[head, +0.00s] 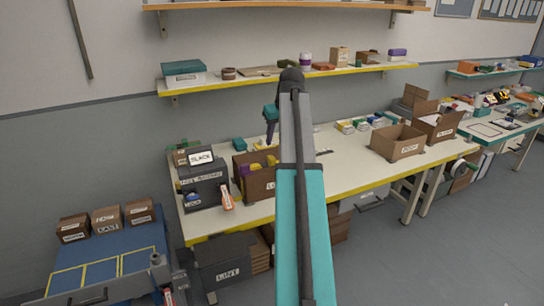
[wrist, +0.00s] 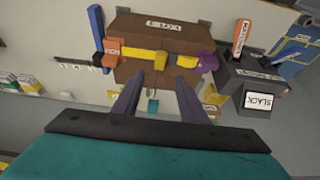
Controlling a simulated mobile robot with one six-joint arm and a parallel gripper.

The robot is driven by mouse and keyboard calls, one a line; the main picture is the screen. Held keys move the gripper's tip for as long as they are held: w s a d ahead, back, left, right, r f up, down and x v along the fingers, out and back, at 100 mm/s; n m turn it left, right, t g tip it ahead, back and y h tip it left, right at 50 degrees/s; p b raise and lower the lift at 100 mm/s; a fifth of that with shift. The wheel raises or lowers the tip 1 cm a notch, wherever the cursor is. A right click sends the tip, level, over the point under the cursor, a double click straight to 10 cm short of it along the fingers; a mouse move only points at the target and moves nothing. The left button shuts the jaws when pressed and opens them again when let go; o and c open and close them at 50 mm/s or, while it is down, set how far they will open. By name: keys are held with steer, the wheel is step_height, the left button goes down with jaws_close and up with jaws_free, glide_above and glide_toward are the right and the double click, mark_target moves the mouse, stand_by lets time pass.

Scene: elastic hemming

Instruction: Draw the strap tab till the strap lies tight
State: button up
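A yellow strap (wrist: 147,57) lies across a brown box (wrist: 165,28) in the wrist view, with an orange block (wrist: 113,55) at its left end and a purple piece (wrist: 209,60) at its right. Which piece is the strap tab I cannot tell for sure. The box (head: 257,187) stands on the bench in the head view, with yellow and purple parts on top. A screen (wrist: 259,100) reads SLACK; it also shows in the head view (head: 201,157). My gripper (wrist: 160,77) is open and empty, its two fingers apart before the box; it also shows in the head view (head: 271,138).
The screen stands on a dark grey case (head: 204,184) left of the box, with an orange-and-white tagged piece (head: 227,198) at its front. An open carton (head: 397,145) stands farther right. A yellow-edged shelf (head: 200,88) hangs above. The bench between box and carton is mostly clear.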

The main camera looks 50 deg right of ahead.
mark_target(272, 158)
steer(key=shift+p+x, duration=1.3)
steer(key=shift+x, duration=4.5)
steer(key=shift+a, duration=0.1)
jaws_close()
